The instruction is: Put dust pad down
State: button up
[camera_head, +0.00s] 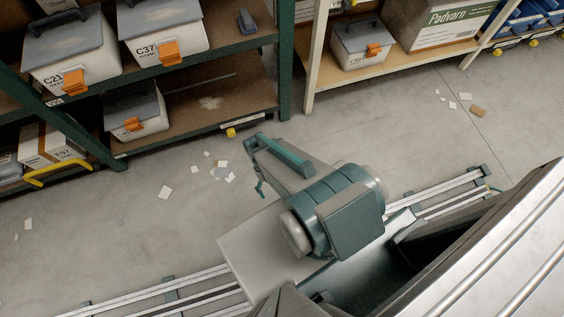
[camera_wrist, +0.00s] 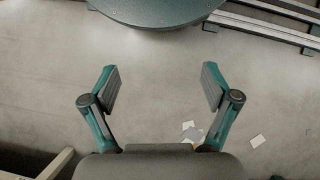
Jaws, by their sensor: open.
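My gripper (camera_wrist: 161,86) is open in the wrist view. Its two fingers stand wide apart with nothing between them, over bare concrete floor. A small dark blue-grey object (camera_head: 247,21) lies at the right end of the upper green-framed shelf in the head view; it may be the dust pad, but it is too small to be sure. My arm is over the floor, well apart from that object. In the head view I cannot make out my fingertips clearly.
The green-framed rack (camera_head: 285,75) holds lidded grey bins with orange latches, such as bin C37 (camera_head: 185,35). A pale dusty patch (camera_head: 210,103) marks its lower shelf, which has free room. A cream rack (camera_head: 313,65) stands right. Paper scraps (camera_head: 164,192) litter the floor.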

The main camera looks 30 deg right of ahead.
jog(key=s+g, duration=0.1)
jog(key=s, duration=0.7)
jog(key=shift+a, duration=0.4)
jog(key=shift+f, duration=0.1)
jog(key=shift+o, duration=0.4)
